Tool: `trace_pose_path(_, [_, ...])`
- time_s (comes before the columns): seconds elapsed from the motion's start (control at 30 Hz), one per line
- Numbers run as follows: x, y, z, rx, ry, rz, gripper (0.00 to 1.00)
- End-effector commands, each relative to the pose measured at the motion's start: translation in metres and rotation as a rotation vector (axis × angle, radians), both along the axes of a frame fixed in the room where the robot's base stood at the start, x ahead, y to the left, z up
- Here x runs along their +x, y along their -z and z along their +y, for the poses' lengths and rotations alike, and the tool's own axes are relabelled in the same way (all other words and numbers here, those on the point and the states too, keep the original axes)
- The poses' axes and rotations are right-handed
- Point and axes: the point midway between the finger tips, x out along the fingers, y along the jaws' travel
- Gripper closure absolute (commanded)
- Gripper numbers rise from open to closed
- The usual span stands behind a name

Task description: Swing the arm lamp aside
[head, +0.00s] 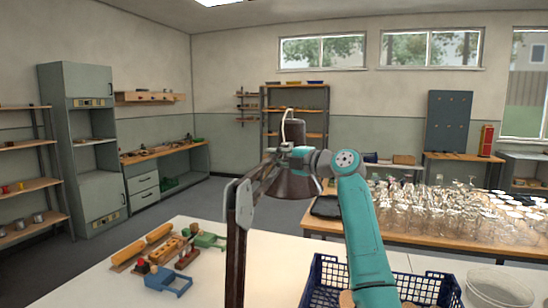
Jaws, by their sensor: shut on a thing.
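The arm lamp stands close in front of me near the picture's middle. Its dark jointed post (236,240) rises from the bottom edge, and its brown cone-shaped shade (294,184) hangs to the right of the post top, open side down. A dark cylinder with a pale cable sits above the shade. My gripper (286,157) reaches in from the right at the end of my teal arm and is shut on the lamp head, just above the shade. The fingertips are small and partly hidden, so the exact grip point is unclear. The lamp's foot is out of view.
A white table (215,285) lies below, with a blue frame (168,284), yellow and green pieces and wooden blocks at left. A blue crate (325,276) and a white tub (498,290) stand at front right. Many glasses (440,208) crowd a wooden table behind.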

Motion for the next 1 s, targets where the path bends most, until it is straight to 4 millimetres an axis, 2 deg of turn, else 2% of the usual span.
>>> trace_pose_path(0.13, [0.0, 0.001, 0.0, 0.0, 0.0, 0.001, 1.0])
trace_pose_path(0.17, [0.0, 0.001, 0.0, 0.0, 0.0, 0.001, 0.76])
trace_pose_path(0.23, [0.0, 0.001, 0.001, 0.0, 0.0, 0.001, 0.59])
trace_pose_path(0.53, [0.0, 0.0, 0.0, 0.001, 0.0, 0.001, 0.57])
trace_pose_path(0.67, [-0.004, 0.001, -0.006, 0.0, 0.001, 0.0, 0.57])
trace_pose_path(0.77, [-0.013, 0.001, -0.016, 0.0, 0.002, -0.001, 0.57])
trace_pose_path(1.0, [-0.043, 0.001, -0.053, 0.001, 0.003, -0.001, 0.57])
